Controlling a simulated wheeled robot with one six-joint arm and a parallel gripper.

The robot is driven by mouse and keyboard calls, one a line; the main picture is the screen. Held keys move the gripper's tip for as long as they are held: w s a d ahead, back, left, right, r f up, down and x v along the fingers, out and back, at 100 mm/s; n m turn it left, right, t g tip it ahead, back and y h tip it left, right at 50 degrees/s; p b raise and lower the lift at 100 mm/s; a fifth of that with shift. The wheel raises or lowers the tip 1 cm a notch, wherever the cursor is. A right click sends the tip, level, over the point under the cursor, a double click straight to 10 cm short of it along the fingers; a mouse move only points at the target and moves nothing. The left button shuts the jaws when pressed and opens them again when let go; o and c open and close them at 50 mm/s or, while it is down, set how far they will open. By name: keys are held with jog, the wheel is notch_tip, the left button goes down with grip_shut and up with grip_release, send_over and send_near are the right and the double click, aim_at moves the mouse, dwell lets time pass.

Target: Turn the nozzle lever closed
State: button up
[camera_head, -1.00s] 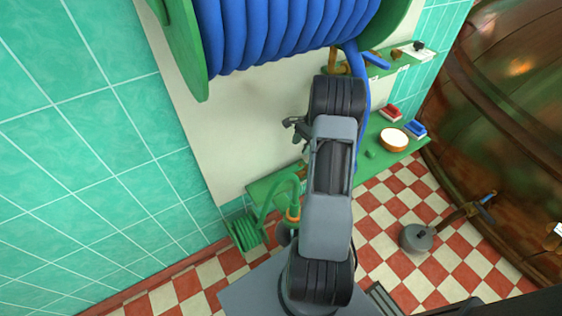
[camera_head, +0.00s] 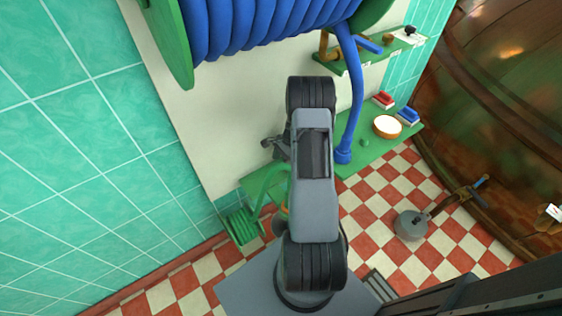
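A blue hose (camera_head: 356,95) hangs from the reel, and its thick blue end (camera_head: 343,155) reaches the lower green shelf. A blue lever-like bar (camera_head: 369,44) lies at the upper green shelf, near a brass fitting (camera_head: 325,46). I cannot tell for sure whether this bar is the nozzle lever. My gripper (camera_head: 271,147) shows only in part, as small dark pieces left of my arm, in front of the pale wall panel. It is apart from the blue bar, below and left of it. My arm hides the rest, and its fingers are too unclear to judge.
The hose reel (camera_head: 255,28) fills the top. The lower shelf (camera_head: 372,150) holds a white-topped bowl (camera_head: 387,126) and red and blue brushes. A copper kettle (camera_head: 510,90) stands at right, with a blue-handled outlet (camera_head: 470,188) and grey disc (camera_head: 411,225). Checkered floor is open between.

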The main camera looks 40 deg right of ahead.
jog(key=shift+a+f, duration=0.1)
jog(key=shift+f, duration=0.15)
grip_shut()
dwell(0.5)
